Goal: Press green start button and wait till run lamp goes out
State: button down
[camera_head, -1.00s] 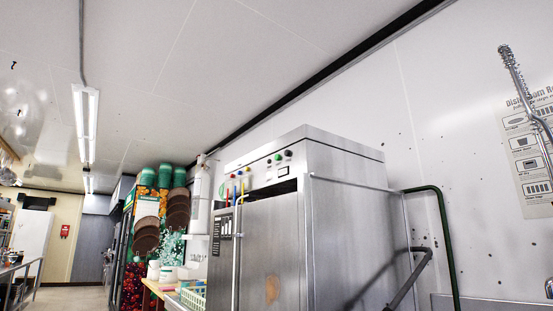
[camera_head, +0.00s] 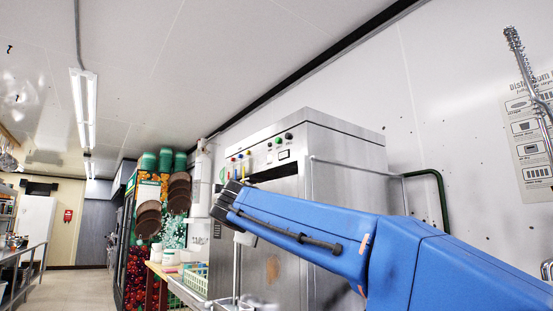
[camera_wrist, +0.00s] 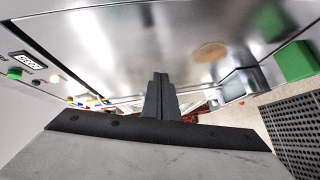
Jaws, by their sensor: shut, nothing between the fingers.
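The steel dish machine (camera_head: 340,150) stands against the right wall. Its upper front panel carries small round controls and a white label (camera_head: 284,155). A green button (camera_head: 289,136) is at the panel's right end; it also shows in the wrist view (camera_wrist: 14,73), at the far left beside the label (camera_wrist: 27,61). I cannot tell which control is the run lamp or whether it is lit. My gripper (camera_wrist: 160,82) is shut and empty, apart from the button. In the head view its dark end (camera_head: 222,202) is in front of the machine, below the panel.
A green bent pipe (camera_head: 440,200) rises right of the machine. A green rack (camera_head: 194,275) sits on a low table left of it. The aisle floor is free at far left.

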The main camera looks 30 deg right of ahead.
aim_at(278, 140)
jog(key=w+a+r+t+h, duration=0.1)
jog(key=w+r+h, duration=0.1)
jog(key=r, duration=0.8)
jog(key=w+r+n+t+h, duration=0.1)
jog(key=w+r+h, duration=0.2)
jog(key=r, duration=0.7)
jog(key=w+a+r+n+h, duration=0.1)
jog(key=w+r+h, duration=0.1)
jog(key=r, duration=0.8)
jog(key=shift+w+a+r+t+h, duration=0.3)
jog(key=shift+t+h, duration=0.1)
jog(key=shift+h, duration=0.5)
jog(key=shift+d, duration=0.1)
jog(key=d, duration=0.8)
jog(key=shift+w+d, duration=0.15)
jog(key=shift+d, duration=0.2)
jog(key=shift+d, duration=0.2)
jog(key=shift+d, duration=0.2)
